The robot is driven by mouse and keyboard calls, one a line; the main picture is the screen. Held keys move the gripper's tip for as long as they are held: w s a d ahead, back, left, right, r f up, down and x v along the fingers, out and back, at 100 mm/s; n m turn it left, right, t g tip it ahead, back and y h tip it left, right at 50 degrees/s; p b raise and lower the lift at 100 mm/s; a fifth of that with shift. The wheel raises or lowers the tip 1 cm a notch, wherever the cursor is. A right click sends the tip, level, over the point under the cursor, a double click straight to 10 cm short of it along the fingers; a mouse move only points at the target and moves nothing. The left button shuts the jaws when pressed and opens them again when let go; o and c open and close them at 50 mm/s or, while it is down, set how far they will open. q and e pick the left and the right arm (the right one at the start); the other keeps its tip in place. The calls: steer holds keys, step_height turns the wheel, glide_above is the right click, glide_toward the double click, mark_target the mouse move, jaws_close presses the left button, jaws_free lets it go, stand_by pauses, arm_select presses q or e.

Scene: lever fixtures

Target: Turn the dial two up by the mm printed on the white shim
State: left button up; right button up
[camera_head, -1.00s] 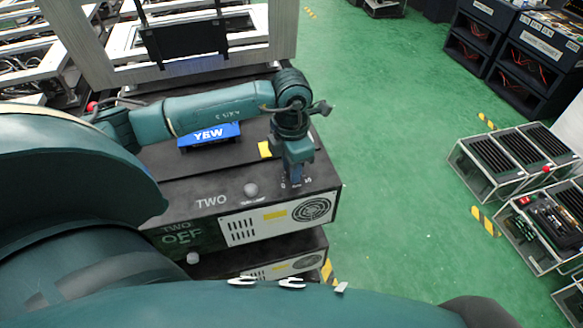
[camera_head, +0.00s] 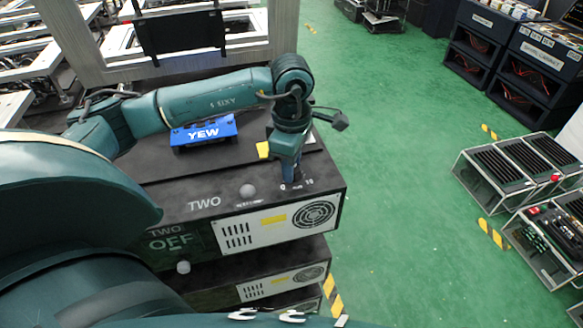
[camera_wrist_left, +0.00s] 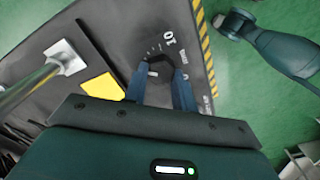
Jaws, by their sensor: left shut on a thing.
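The dial of unit two shows in the left wrist view as a dark round knob (camera_wrist_left: 158,68) with white tick marks and a printed "10" beside it. My left gripper (camera_wrist_left: 160,84) is shut on the dial, with one blue finger on each side. In the head view the left gripper (camera_head: 291,180) points down onto the box top labelled "TWO" (camera_head: 205,203), hiding most of the dial. The display on the box front reads "OFF" (camera_head: 171,243). I cannot make out a white shim or its print.
A blue block marked "YEW" (camera_head: 204,134) and a yellow piece (camera_head: 263,150) sit near the arm. A pale round knob (camera_head: 247,191) stands left of the dial. Another unit (camera_head: 282,284) lies below. Green floor (camera_head: 400,150) is open to the right.

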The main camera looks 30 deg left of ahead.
steer(key=shift+s+f, duration=0.1)
steer(key=shift+s, duration=0.05)
arm_select(q)
steer(key=shift+r+m, duration=0.1)
steer(key=shift+m, duration=0.2)
arm_select(e)
steer(key=shift+d, duration=0.1)
steer(key=shift+r, duration=0.3)
arm_select(q)
steer(key=o, duration=1)
arm_select(e)
steer(key=shift+f, duration=0.2)
arm_select(q)
step_height(320, 180, up, 13)
steer(key=shift+p, duration=0.4)
arm_select(e)
steer(key=shift+w+a+f+g, duration=0.15)
steer(key=shift+w+a+g, duration=0.05)
steer(key=shift+g, duration=0.1)
